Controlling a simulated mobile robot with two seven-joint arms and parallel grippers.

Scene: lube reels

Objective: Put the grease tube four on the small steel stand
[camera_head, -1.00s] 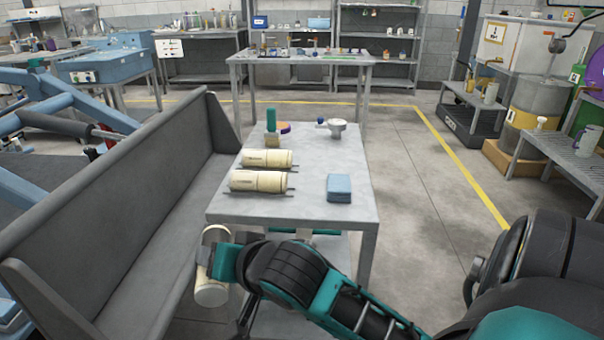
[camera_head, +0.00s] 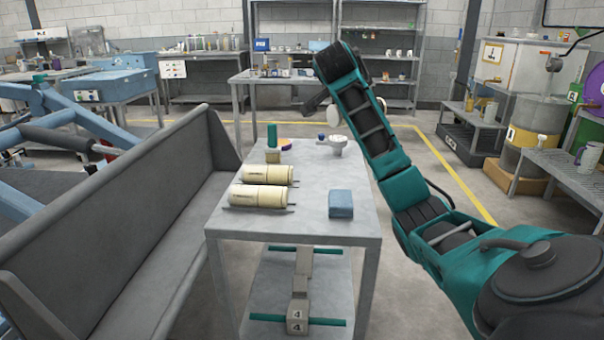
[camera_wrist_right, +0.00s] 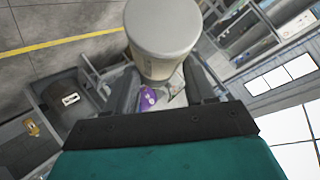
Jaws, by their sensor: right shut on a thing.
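A cream grease tube with a pale grey end (camera_wrist_right: 162,35) is between the fingers of my right gripper (camera_wrist_right: 165,95) in the wrist view; no number is readable on it. In the head view my right gripper (camera_head: 320,103) is raised beyond the steel table's far edge, and the pale end of the tube (camera_head: 335,115) shows beside it, partly hidden by my arm. Two more cream tubes, a nearer (camera_head: 258,195) and a farther one (camera_head: 266,174), lie on the steel table (camera_head: 300,225). I cannot tell which low steel piece is the small stand. My left gripper is not in view.
A blue block (camera_head: 340,204), a green bottle (camera_head: 272,136) and a metal cup-like part (camera_head: 338,146) stand on the table. A grey bench (camera_head: 120,215) is at the left. Low steel stands (camera_head: 570,170) and a yellow-banded drum (camera_head: 530,125) are at the right.

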